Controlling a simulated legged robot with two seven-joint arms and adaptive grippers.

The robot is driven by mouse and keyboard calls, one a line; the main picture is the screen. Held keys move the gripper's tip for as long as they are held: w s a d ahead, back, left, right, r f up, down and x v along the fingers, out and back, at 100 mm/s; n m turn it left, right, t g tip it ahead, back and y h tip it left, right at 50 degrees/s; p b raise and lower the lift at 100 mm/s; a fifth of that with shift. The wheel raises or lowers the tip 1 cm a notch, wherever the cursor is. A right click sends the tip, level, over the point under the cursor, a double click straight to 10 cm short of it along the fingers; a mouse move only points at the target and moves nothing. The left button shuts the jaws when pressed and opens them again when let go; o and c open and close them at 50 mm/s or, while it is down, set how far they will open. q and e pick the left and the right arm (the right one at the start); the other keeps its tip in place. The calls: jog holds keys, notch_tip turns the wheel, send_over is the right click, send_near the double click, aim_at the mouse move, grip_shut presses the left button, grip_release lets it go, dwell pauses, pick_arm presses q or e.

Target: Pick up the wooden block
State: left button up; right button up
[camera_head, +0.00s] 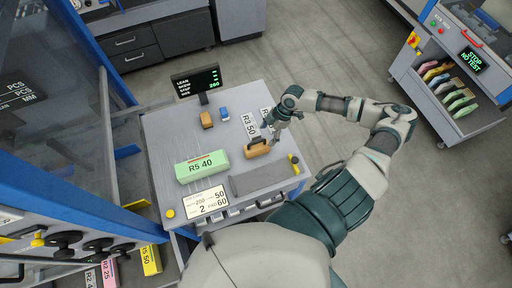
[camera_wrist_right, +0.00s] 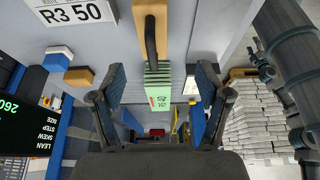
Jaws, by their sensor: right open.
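The wooden block (camera_head: 257,150), light brown with a dark handle, lies on the grey table top (camera_head: 160,135), right of the green R5 40 stack (camera_head: 202,166). It also shows at the top of the right wrist view (camera_wrist_right: 150,12), with its dark handle below. My right gripper (camera_head: 273,132) is just beyond and right of the block in the head view. In the right wrist view my right gripper (camera_wrist_right: 161,75) has its fingers spread, with nothing held; the block is in line with the gap between them. My left gripper is not visible.
A small orange block (camera_head: 206,119) and a blue one (camera_head: 224,113) lie farther back on the table, near a black display (camera_head: 196,80). Blue-framed machinery stands at left.

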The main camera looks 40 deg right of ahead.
aim_at(257, 146)
jog(key=x, duration=0.4)
jog(key=shift+w+a+f, duration=0.1)
jog(key=shift+w, duration=0.1)
jog(key=f, duration=0.3)
jog(key=shift+w+a+f, duration=0.2)
jog(key=shift+w+a, duration=0.05)
jog(key=shift+w, duration=0.1)
jog(key=x, duration=0.3)
jog(key=shift+w+a+f, duration=0.15)
jog(key=shift+w+f, duration=0.2)
jog(key=shift+a+f, duration=0.2)
jog(key=c, duration=0.5)
jog(key=shift+d, duration=0.15)
grip_shut()
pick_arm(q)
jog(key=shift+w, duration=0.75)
pick_arm(e)
jog(key=shift+r, duration=0.1)
